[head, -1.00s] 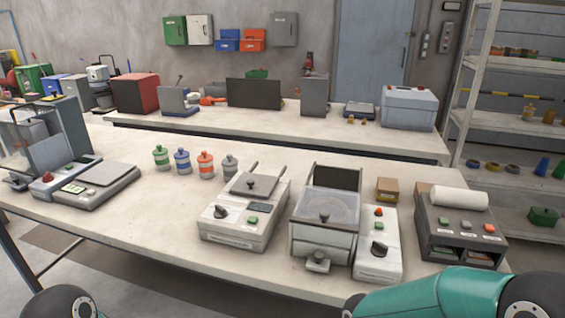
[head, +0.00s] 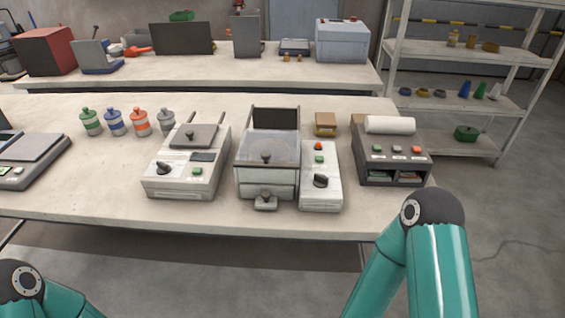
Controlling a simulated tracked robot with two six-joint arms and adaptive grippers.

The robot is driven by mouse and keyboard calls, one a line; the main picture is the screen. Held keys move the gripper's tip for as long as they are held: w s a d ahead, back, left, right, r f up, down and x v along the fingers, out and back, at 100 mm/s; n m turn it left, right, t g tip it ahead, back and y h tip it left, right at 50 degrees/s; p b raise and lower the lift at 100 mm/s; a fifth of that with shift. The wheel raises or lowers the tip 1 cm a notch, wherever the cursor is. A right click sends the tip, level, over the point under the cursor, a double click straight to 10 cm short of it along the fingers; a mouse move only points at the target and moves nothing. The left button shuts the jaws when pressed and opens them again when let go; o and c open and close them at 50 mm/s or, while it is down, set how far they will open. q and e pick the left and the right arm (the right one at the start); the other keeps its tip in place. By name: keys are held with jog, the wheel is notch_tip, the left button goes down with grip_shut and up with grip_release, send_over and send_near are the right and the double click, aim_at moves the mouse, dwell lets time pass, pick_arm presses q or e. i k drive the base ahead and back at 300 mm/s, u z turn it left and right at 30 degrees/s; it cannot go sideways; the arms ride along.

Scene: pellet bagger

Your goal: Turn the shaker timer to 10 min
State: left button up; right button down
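Two machines with black knobs stand on the near bench, and I cannot tell from labels which knob is the shaker timer. One is a pale box with a lidded top (head: 194,138), a dark display, a green button and a black knob (head: 164,168) at its front left. To its right is a machine with a clear-topped drawer-like housing (head: 266,178). Beside that is a narrow pale control box (head: 320,195) with red and green buttons and a black knob (head: 320,181). The dial marks are too small to read. Only teal arm links of mine show; both grippers are out of view.
A dark unit with a white roll (head: 390,125) stands right of the control box, near the bench's right end. A small brown box (head: 325,124) is behind. Several capped bottles (head: 140,122) stand left. A strip of bench front (head: 110,195) is clear.

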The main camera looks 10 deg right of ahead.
aim_at(320, 181)
jog(key=u, duration=0.85)
jog(key=k, duration=1.15)
jog(key=z, duration=1.25)
jog(key=i, duration=1.05)
jog(key=z, duration=0.1)
